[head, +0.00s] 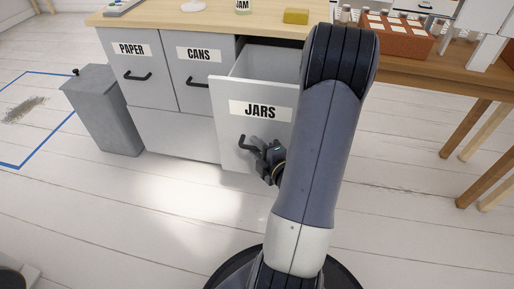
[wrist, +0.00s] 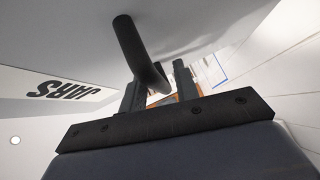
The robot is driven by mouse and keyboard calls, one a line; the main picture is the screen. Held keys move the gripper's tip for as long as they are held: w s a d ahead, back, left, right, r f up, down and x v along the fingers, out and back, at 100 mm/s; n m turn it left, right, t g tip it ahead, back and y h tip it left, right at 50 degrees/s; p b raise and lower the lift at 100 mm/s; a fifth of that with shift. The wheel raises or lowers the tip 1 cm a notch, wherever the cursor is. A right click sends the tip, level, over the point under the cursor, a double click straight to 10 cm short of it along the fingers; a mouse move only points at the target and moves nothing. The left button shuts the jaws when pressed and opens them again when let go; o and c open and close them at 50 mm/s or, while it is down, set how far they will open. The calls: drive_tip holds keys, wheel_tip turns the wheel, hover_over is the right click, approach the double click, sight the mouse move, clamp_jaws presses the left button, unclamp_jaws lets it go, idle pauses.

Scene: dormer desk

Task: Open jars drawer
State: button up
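The jars drawer (head: 225,130) is a light grey front with a JARS label (head: 262,110). It stands well out from the cabinet, and its open top shows an empty-looking inside. Its dark bar handle (head: 243,143) is on the front below the label. My gripper (head: 262,150) is at the handle. In the wrist view, the handle (wrist: 138,50) reaches down between the two fingers of my gripper (wrist: 158,85). The fingers stand apart, with a gap visible between the handle and the right finger. My arm hides the drawer's right part.
The paper drawer (head: 140,85) and cans drawer (head: 199,75) are closed to the left. A grey bin (head: 103,108) stands beside the cabinet. A jar (head: 243,6) and yellow block (head: 296,16) sit on top. A wooden table (head: 480,75) is at right. The front floor is clear.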

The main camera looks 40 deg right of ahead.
drive_tip(key=shift+o, duration=0.4)
drive_tip(key=s+r+p, duration=0.1)
drive_tip(key=s+p, duration=0.1)
drive_tip(key=s, duration=0.8)
drive_tip(key=shift+s+a+r, duration=0.3)
drive_tip(key=shift+s+a, duration=0.05)
drive_tip(key=shift+w, duration=0.1)
idle(0.4)
drive_tip(key=shift+w+d+f+b, duration=0.1)
drive_tip(key=shift+w+f+b, duration=0.2)
drive_tip(key=shift+w, duration=1.45)
drive_tip(key=shift+w+d+f+b, duration=0.15)
drive_tip(key=shift+w+f+b, duration=0.15)
drive_tip(key=shift+w, duration=1.45)
drive_tip(key=shift+w+d+f+b, duration=0.15)
drive_tip(key=shift+w+b, duration=0.25)
drive_tip(key=shift+w, duration=1.35)
drive_tip(key=shift+a+f, duration=0.1)
